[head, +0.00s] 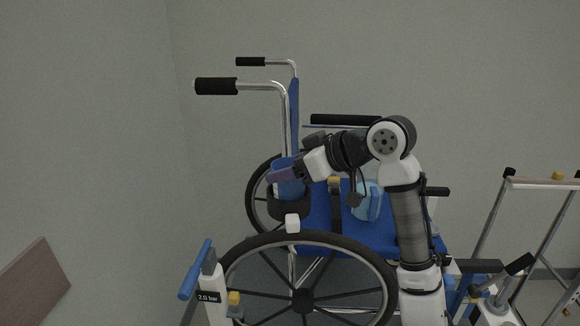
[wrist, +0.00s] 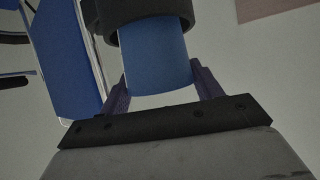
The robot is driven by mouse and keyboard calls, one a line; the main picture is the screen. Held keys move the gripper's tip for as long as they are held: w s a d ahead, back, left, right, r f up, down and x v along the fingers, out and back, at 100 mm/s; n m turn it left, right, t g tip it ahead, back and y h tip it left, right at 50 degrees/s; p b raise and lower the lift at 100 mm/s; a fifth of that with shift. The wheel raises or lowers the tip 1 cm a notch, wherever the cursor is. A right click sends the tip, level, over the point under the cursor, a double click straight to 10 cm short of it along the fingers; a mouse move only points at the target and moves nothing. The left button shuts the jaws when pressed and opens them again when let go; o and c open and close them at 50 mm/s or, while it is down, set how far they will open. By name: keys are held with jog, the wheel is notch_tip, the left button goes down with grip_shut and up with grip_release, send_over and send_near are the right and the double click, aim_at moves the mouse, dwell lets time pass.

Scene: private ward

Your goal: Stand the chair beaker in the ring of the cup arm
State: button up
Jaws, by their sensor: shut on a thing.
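The blue chair beaker (head: 288,185) stands upright at the wheelchair's left side in the head view. Its lower end is inside the black ring of the cup arm (head: 289,208), and its upper part rises above the rim. In the wrist view the beaker (wrist: 158,65) sits between my two fingers, and the dark ring (wrist: 123,14) wraps around its far end. My gripper (head: 281,175) is shut on the beaker's upper part, above the ring. Whether the beaker's bottom rests on anything is hidden.
The wheelchair's blue seat (head: 345,238) carries a light blue item (head: 367,200).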

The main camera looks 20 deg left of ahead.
jog(key=shift+f, duration=0.3)
jog(key=o, duration=1.1)
jog(key=shift+c, duration=0.2)
jog(key=shift+d, duration=0.1)
jog(key=b+v, duration=0.2)
jog(key=v, duration=1.1)
jog(key=shift+d, duration=0.25)
jog(key=shift+r, duration=0.15)
